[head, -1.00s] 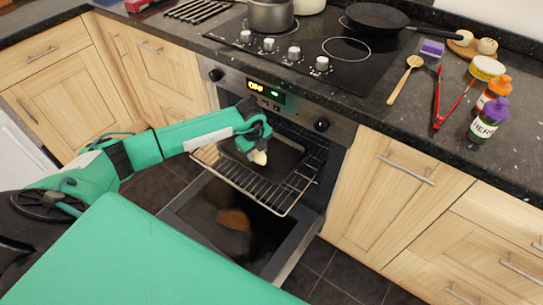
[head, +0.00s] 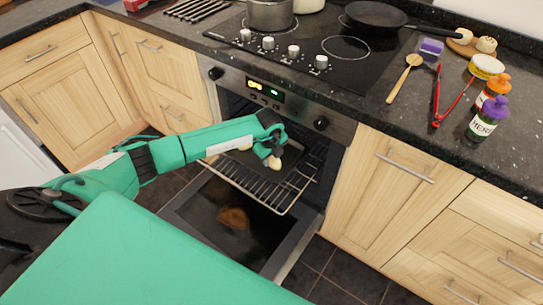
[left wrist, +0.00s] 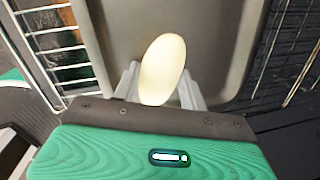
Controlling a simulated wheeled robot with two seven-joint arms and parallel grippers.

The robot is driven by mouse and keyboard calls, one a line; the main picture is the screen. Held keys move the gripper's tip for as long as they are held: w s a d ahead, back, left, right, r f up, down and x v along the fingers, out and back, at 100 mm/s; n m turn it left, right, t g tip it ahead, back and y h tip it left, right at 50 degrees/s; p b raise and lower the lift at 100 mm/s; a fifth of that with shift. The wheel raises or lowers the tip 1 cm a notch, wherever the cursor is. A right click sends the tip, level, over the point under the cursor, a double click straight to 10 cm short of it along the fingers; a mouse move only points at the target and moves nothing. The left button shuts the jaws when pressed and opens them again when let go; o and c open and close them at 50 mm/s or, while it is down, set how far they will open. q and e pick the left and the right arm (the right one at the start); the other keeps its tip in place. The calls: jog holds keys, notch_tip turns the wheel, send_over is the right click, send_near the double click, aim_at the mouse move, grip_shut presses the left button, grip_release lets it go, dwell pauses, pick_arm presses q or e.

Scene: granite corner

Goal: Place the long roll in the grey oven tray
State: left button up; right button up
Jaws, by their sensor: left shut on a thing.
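The long roll (left wrist: 163,68) is a pale, smooth oval held between the fingers of my left gripper (left wrist: 160,90) in the left wrist view. In the head view my left gripper (head: 273,160) is over the pulled-out oven rack, with a small pale part of the roll (head: 275,164) showing below it. The grey oven tray (head: 288,160) lies on the rack, partly hidden by my arm. In the left wrist view the tray (left wrist: 215,45) is behind the roll; I cannot tell whether the roll touches it. My right gripper is not in view.
The wire rack (head: 268,193) sticks out of the oven above the lowered oven door (head: 228,222). A counter above holds a black pan (head: 376,16), a wooden spoon (head: 404,80), red tongs (head: 437,98) and bottles (head: 488,118). The floor is clear right of the door.

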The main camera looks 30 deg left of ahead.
aim_at(270, 162)
pick_arm(q)
jog(key=o, duration=1.1)
jog(key=shift+c, duration=0.2)
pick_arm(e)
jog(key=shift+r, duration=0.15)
pick_arm(q)
notch_tip(270, 162, up, 12)
jog(key=s, duration=0.2)
jog(key=shift+d+p, duration=0.2)
jog(key=shift+p, duration=0.15)
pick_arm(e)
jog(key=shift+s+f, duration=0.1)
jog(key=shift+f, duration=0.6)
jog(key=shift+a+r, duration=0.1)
